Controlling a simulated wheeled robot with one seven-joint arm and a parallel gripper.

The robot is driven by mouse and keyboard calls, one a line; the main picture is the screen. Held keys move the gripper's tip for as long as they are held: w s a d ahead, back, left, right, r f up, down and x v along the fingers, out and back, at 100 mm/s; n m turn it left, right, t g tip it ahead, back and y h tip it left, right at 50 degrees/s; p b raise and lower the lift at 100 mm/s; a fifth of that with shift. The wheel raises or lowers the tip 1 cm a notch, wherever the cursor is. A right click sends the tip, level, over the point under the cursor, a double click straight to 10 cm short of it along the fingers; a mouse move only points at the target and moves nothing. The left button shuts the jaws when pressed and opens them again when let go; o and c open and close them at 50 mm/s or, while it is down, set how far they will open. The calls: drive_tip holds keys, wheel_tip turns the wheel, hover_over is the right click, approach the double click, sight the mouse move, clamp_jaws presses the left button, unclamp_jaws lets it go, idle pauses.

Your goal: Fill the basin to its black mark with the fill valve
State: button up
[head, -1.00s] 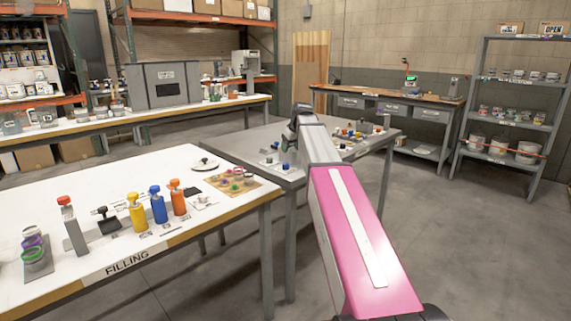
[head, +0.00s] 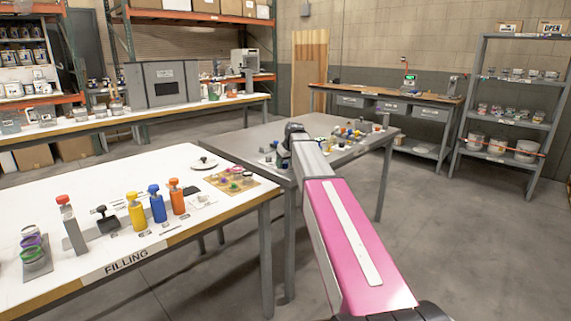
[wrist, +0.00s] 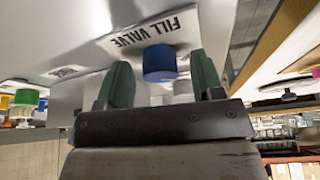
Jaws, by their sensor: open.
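In the wrist view the fill valve shows as a blue knob (wrist: 159,63) next to a plate lettered "FILL VALVE" (wrist: 155,30). My gripper (wrist: 161,66) is open, with one green finger on each side of the knob. The knob appears between the fingertips, and I cannot tell whether they touch it. In the head view the end of my arm is over the near left part of the grey table (head: 235,150), and the fingers are hidden there. I cannot make out the basin or its black mark in either view.
A white table lettered "FILLING" (head: 126,260) stands at the left with yellow (head: 136,212), blue (head: 157,205) and orange (head: 178,198) bottles. Several small items stand farther back on the grey table. A shelf rack (head: 478,100) is at the right. The floor (head: 460,245) at right is clear.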

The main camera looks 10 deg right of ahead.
drive_tip(key=c, duration=0.9)
drive_tip(key=shift+a+m+h, duration=0.15)
drive_tip(key=shift+m+h, duration=0.65)
drive_tip(key=shift+m, duration=1.2)
drive_tip(key=o, duration=0.9)
drive_tip(key=shift+s+r, duration=0.1)
drive_tip(key=v, duration=1)
drive_tip(key=shift+s+r, duration=0.2)
drive_tip(key=shift+r, duration=0.05)
